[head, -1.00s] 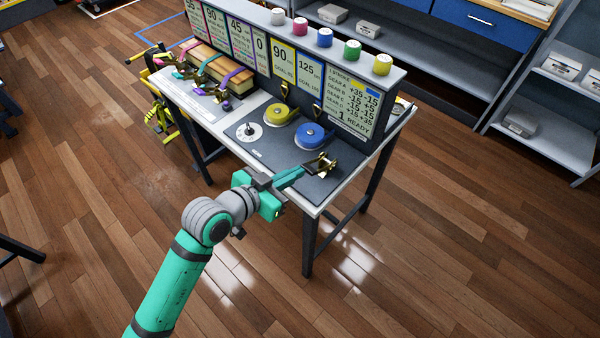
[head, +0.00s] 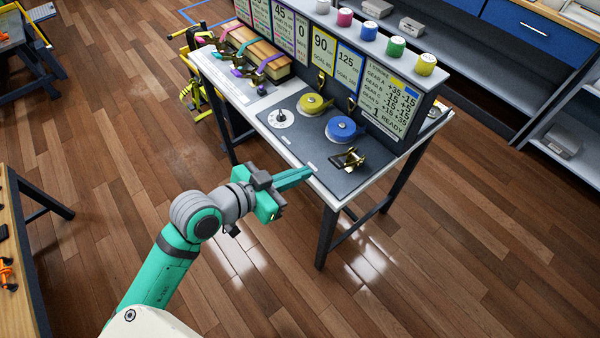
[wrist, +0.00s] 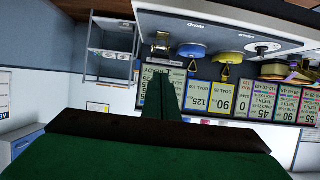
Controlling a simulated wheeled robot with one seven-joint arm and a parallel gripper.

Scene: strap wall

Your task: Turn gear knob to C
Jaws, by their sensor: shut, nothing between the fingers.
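The gear knob is a round white dial (head: 280,118) with a small dark centre, on the dark panel at the left of the table. The letters around it are too small to read. The dial also shows in the wrist view (wrist: 263,47), where the picture is upside down. My gripper (head: 311,171) is shut and empty, in front of the table's front edge, to the right of and nearer than the dial. It does not touch the dial. In the wrist view the closed green fingers (wrist: 164,95) point toward the board.
A yellow strap reel (head: 312,103), a blue strap reel (head: 342,129) and a brass ratchet (head: 348,158) sit on the panel. Behind stands a board of signs (head: 385,107) with coloured spools on top. Strapped planks (head: 262,58) lie at the left. Floor in front is clear.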

